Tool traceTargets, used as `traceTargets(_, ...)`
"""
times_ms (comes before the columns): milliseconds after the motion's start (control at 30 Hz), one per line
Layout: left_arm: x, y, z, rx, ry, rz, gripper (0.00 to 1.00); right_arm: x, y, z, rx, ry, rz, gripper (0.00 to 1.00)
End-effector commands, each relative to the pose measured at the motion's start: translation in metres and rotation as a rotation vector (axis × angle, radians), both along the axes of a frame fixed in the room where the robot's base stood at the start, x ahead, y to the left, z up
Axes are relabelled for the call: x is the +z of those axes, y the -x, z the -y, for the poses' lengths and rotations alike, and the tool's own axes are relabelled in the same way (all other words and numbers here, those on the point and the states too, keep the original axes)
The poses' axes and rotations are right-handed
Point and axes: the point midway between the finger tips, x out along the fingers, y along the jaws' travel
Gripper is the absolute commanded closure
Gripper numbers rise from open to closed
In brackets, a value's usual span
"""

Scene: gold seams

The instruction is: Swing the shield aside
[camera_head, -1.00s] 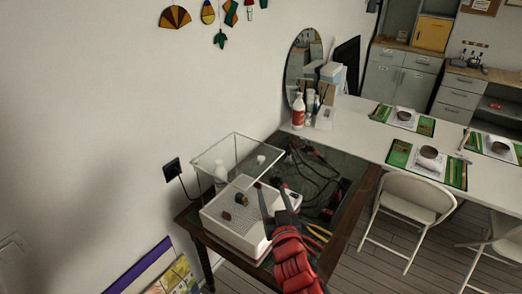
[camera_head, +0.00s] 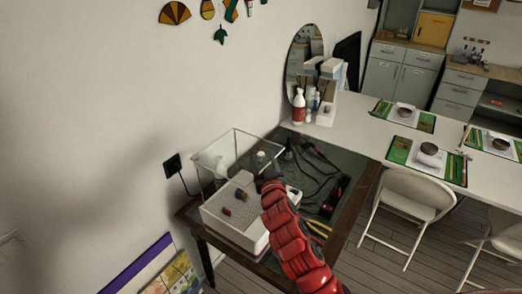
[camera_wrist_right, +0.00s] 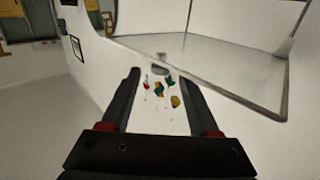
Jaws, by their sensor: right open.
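The clear shield (camera_head: 208,158) stands as a see-through panel with thin pale edges over the white machine (camera_head: 222,222) on the dark table. In the right wrist view the shield (camera_wrist_right: 225,75) fills the upper right, and its lower edge runs close beyond the fingers. My right gripper (camera_head: 262,167) is at the shield's right side in the head view, its dark fingers partly hidden by the red arm. In the wrist view the gripper (camera_wrist_right: 157,80) is open with nothing between its fingers. I cannot tell whether it touches the shield. My left gripper is not in view.
Small brown pieces (camera_head: 242,196) lie on the machine's top. Black cables (camera_head: 312,170) and yellow-handled tools (camera_head: 319,228) lie on the table to the right. A wall with a black socket (camera_head: 173,167) is close behind. A white chair (camera_head: 408,195) stands to the right.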

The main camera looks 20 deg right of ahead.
Motion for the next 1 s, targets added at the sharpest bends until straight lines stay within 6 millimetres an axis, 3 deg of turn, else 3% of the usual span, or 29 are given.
traceTargets(300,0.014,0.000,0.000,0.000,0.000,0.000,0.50,0.001,-0.032,0.004,-0.002,0.000,-0.003,0.38)
traceTargets(700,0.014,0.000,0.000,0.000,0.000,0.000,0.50,-0.001,-0.037,0.004,0.001,0.001,0.000,0.38)
traceTargets(767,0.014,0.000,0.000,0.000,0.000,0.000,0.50,-0.001,-0.037,0.004,0.001,0.001,-0.001,0.45)
traceTargets(1000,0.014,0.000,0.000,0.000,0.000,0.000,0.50,-0.001,-0.037,0.004,0.000,0.001,-0.001,0.89)
